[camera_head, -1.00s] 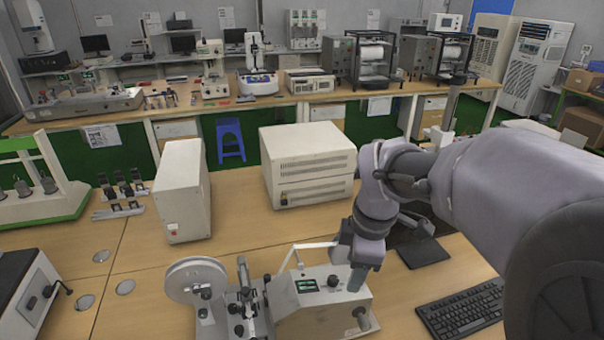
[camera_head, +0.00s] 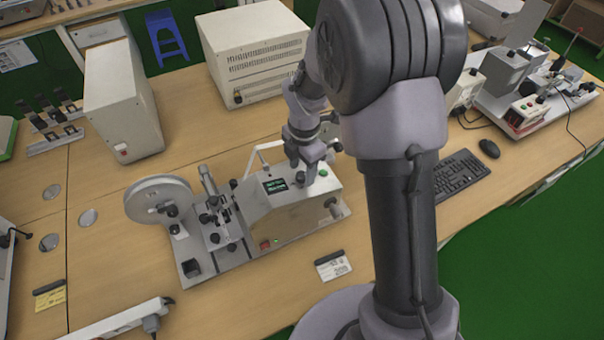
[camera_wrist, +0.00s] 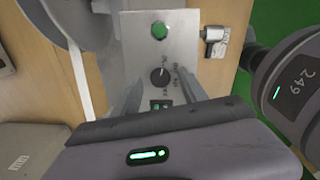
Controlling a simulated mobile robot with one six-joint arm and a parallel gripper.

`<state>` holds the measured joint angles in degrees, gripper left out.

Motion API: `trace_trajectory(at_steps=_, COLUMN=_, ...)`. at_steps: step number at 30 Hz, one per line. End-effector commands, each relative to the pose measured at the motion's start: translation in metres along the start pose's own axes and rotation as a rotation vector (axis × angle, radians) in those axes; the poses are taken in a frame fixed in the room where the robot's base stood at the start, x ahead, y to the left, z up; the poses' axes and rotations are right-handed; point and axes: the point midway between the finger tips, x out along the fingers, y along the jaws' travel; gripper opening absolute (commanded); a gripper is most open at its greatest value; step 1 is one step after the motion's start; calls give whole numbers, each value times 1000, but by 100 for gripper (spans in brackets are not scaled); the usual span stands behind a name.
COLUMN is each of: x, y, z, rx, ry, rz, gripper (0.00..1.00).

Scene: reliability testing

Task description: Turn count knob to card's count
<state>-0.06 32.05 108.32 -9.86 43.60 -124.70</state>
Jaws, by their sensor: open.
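The count knob (camera_wrist: 162,77), black with a white pointer line, sits on the machine's sloped grey panel in the wrist view. My gripper (camera_wrist: 160,86) is open, its two fingers on either side of the knob; I cannot tell whether they touch it. In the head view my gripper (camera_head: 309,178) is over the panel and hides most of the knob. The lit display (camera_head: 275,185) is beside it, its digits too small to read. A white card (camera_head: 333,266) with a dark top edge lies on the table before the machine; its large number looks like 200, not surely.
The machine's reel (camera_head: 158,199) stands left. A yellow card (camera_head: 49,295) lies far left. A beige box (camera_head: 252,50) stands behind. Table front right of the white card is clear.

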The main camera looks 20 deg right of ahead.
Motion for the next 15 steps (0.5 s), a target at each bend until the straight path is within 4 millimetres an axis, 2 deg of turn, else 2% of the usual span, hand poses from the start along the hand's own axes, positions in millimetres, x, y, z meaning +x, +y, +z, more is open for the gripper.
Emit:
trace_trajectory(at_steps=4, x=12, y=0, z=0, rx=0, ry=0, rz=0, gripper=50)
trace_trajectory(at_steps=13, x=13, y=0, z=0, rx=1, ry=0, rz=0, gripper=50)
trace_trajectory(at_steps=15, x=13, y=0, z=0, rx=0, ry=0, rz=0, gripper=37)
